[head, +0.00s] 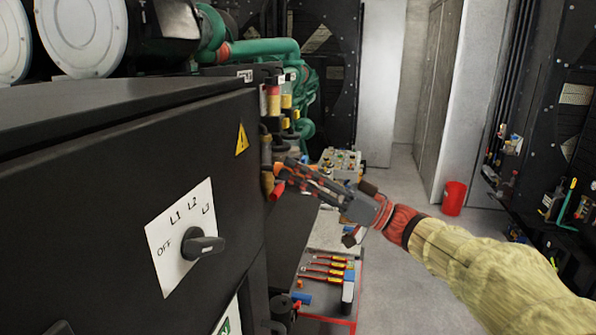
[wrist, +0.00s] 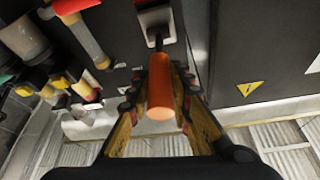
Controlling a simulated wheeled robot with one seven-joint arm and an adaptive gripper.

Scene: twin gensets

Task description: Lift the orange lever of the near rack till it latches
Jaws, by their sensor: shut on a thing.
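The orange lever (wrist: 160,92) lies between the two fingers of my gripper (wrist: 162,78) in the wrist view, with its rounded end towards the camera. A dark stem joins it to a pale bracket (wrist: 158,20) on the dark rack. My gripper (head: 284,174) is shut on the lever. In the head view it reaches in from the right to the far side of the dark cabinet, and its fingers mostly hide the lever there. Whether the lever is latched cannot be told.
The dark cabinet (head: 120,150) with a rotary switch (head: 203,247) fills the left. Green pipes (head: 262,50) and coloured fittings stand behind the gripper. A tool trolley (head: 325,262) stands below it.

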